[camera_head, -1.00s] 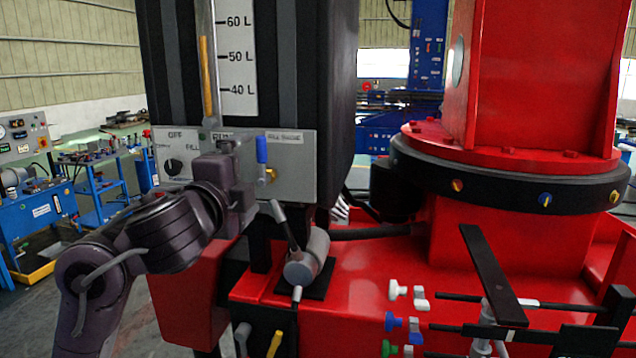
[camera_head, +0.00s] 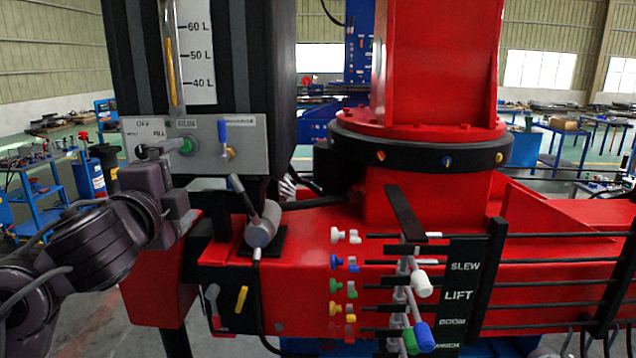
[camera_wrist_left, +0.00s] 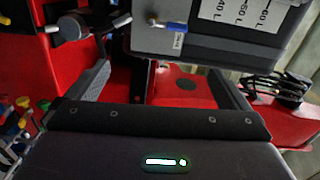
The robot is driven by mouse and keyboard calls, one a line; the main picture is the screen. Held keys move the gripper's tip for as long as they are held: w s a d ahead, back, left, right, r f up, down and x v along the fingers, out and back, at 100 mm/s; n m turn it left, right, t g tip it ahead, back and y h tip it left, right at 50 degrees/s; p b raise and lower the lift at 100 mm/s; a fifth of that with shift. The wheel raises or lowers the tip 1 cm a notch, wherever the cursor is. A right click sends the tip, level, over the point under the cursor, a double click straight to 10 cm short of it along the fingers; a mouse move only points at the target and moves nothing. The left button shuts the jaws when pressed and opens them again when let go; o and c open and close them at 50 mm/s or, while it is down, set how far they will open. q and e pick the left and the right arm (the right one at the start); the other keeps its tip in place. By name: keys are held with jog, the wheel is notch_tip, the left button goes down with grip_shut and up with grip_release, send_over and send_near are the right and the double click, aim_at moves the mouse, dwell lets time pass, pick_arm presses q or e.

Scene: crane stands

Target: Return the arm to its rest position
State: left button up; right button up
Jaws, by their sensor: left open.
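My left arm comes in from the left in the head view. Its gripper (camera_head: 166,150) is in front of the lower left of the grey control panel (camera_head: 248,150). In the left wrist view the gripper (camera_wrist_left: 165,82) has its two fingers wide apart with nothing between them. The panel carries a green knob (camera_head: 187,145) and a blue-handled valve (camera_head: 222,130), which stands clear to the right of the gripper. The gripper covers part of the panel's left side and its lettering. My right gripper is not seen.
The black tank with its level scale (camera_head: 196,50) rises above the panel. A grey cylinder with a lever (camera_head: 262,225) sits on the red crane base (camera_head: 300,270). Several coloured control levers (camera_head: 345,262) stand right of it. Blue benches (camera_head: 45,200) are behind on the left.

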pick_arm(q)
jog(key=s+d+f+n+g, duration=0.1)
jog(key=s+f+n+g, duration=0.2)
jog(key=f, duration=0.9)
jog(key=s+d+f+n+g, duration=0.1)
jog(key=s+f+n+g, duration=0.3)
jog(key=f, duration=0.9)
jog(key=s+f+n+g, duration=0.7)
jog(key=s+f+n, duration=0.2)
jog(key=s+f, duration=0.9)
notch_tip(320, 180, down, 35)
jog(key=s+g+b, duration=0.2)
jog(key=s+b, duration=0.1)
jog(key=s+a+f+b, duration=0.1)
jog(key=s+f, duration=0.8)
jog(key=s+a+f+b, duration=0.1)
jog(key=s+a+f, duration=0.1)
jog(key=s+f, duration=0.7)
jog(key=shift+s+a+f+m+g+y, duration=0.25)
jog(key=shift+m+g+y, duration=0.05)
jog(key=shift+g, duration=0.1)
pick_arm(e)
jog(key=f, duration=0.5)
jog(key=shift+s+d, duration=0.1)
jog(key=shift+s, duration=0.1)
